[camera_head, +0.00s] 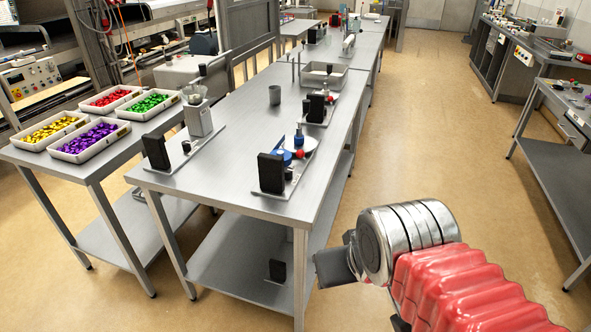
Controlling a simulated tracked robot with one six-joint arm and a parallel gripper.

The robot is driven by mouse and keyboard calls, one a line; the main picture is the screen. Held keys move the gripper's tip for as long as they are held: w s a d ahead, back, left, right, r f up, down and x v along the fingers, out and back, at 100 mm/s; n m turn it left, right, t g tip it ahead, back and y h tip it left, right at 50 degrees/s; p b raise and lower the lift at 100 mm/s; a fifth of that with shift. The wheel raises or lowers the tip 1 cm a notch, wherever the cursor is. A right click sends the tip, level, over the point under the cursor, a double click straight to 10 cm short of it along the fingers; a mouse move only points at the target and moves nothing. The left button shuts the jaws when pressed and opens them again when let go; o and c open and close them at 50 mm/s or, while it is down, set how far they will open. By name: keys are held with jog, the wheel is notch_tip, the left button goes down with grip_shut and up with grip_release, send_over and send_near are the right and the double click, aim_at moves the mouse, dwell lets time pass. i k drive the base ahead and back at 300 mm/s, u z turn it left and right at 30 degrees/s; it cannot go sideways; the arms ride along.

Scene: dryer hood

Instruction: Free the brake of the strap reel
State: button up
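A blue rounded device with a red knob (298,151) sits on a metal plate near the front right of the long steel table (225,165). A black upright block (271,173) stands in front of it. It may be the strap reel; its strap and brake cannot be made out at this size. My gripper (335,266) is at the lower right, in front of and right of the table, apart from everything on it. Its dark end shows beyond the metal rings and red bellows of my arm. Its finger opening is hidden.
Another plate with black blocks (317,108), a grey cup (275,95) and a grey tray (324,74) stand farther back. A plate with a black block (156,151) lies left. Trays of coloured pieces (90,139) fill a side table. The right floor aisle (440,120) is clear.

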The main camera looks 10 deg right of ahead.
aim_at(300, 154)
jog(key=u, duration=0.05)
jog(key=i, duration=1)
jog(key=z, duration=0.05)
